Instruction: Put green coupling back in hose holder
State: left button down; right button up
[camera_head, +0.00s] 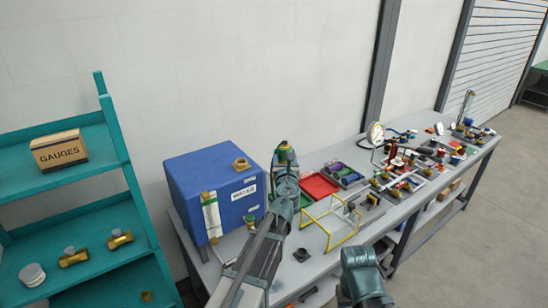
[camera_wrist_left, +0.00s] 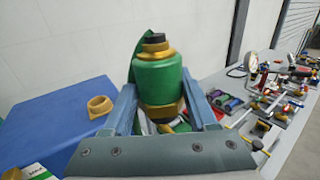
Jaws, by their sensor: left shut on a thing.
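The green coupling (camera_head: 284,146), with brass fittings and a black tip, is held upright in my left gripper (camera_head: 285,178) above the workbench, just right of the blue tank. In the left wrist view the coupling (camera_wrist_left: 160,80) sits between the two fingers (camera_wrist_left: 163,108), with brass at both its ends. A green strip (camera_wrist_left: 148,42) shows behind it; I cannot tell whether it is a hose or part of a holder. I cannot pick out the hose holder for certain. Part of my right arm (camera_head: 362,278) shows at the lower middle; its fingers are not distinct.
The blue water tank (camera_head: 208,180) stands left of my left gripper. Red tray (camera_head: 319,187), yellow frame (camera_head: 331,224) and a tray of purple and green parts (camera_head: 342,172) lie to the right. Several fittings crowd the far bench. A teal shelf (camera_head: 75,180) stands at left.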

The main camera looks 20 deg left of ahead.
pick_arm(q)
jog(key=d+f+b, duration=0.2)
jog(key=f+b, duration=1)
jog(key=f, duration=0.1)
jog(key=w+d+f+b, duration=0.1)
jog(key=d+f+b, duration=0.2)
jog(key=f+b, duration=0.9)
jog(key=w+d+f+b, duration=0.1)
jog(key=d+f+b, duration=0.2)
jog(key=f+b, duration=1)
jog(key=shift+d+f+b, duration=0.25)
jog(key=shift+f+b, duration=0.05)
jog(key=shift+b, duration=0.1)
jog(key=shift+r, duration=0.25)
jog(key=shift+f, duration=0.1)
notch_tip(320, 180, down, 5)
jog(key=b, duration=0.5)
jog(key=shift+f+b, duration=1.7)
jog(key=shift+f, duration=0.1)
dwell(0.9)
